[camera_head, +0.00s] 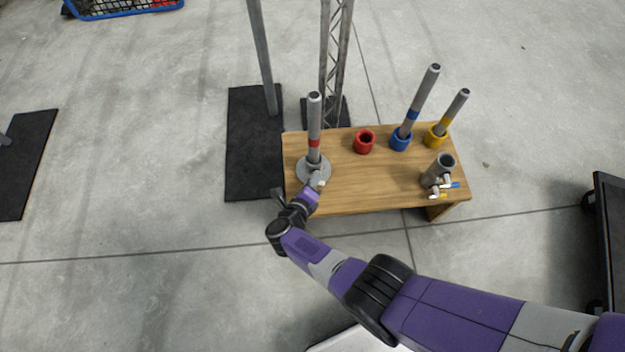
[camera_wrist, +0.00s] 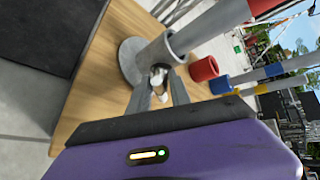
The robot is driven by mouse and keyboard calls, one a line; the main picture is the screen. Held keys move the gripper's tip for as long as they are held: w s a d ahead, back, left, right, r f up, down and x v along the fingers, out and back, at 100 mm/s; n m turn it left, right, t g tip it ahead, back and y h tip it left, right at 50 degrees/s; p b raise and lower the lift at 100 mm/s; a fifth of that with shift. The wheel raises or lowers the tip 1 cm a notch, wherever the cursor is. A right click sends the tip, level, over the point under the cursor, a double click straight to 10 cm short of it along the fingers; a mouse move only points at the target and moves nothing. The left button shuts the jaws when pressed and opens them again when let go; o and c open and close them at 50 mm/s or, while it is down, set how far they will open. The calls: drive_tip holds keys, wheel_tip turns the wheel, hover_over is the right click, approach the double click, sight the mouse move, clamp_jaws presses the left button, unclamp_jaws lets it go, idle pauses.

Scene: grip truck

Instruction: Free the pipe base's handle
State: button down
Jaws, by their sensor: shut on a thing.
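The pipe base (camera_head: 308,172) is a grey round plate with a short tube at the left end of the wooden table. A grey pipe with a red band (camera_head: 314,125) stands upright in it. In the wrist view the base (camera_wrist: 130,62) shows its tube with the pipe in it. The handle (camera_wrist: 159,78) is a small whitish part on the side of the tube. My gripper (camera_wrist: 158,88) is shut on the handle, its two fingers on either side of it. In the head view my gripper (camera_head: 316,186) is at the near side of the base, and my wrist partly hides the handle.
The wooden table (camera_head: 375,190) also holds an empty red cup (camera_head: 364,141), a blue cup (camera_head: 401,139) and a yellow cup (camera_head: 436,135), the last two with pipes. A grey container (camera_head: 437,172) with small fittings stands at the right. Black stand plates (camera_head: 250,150) lie behind and left.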

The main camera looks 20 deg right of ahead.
drive_tip(key=shift+d, duration=0.2)
drive_tip(key=c, duration=1.2)
unclamp_jaws()
drive_tip(key=shift+c, duration=0.2)
drive_tip(key=shift+a, duration=0.1)
drive_tip(key=shift+s+a+r, duration=0.1)
drive_tip(key=p+v, duration=0.3)
drive_tip(key=v, duration=0.3)
drive_tip(key=shift+s+a+r+p, duration=0.25)
drive_tip(key=shift+s+a+p, duration=0.15)
drive_tip(key=shift+s, duration=0.1)
drive_tip(key=shift+o, duration=0.3)
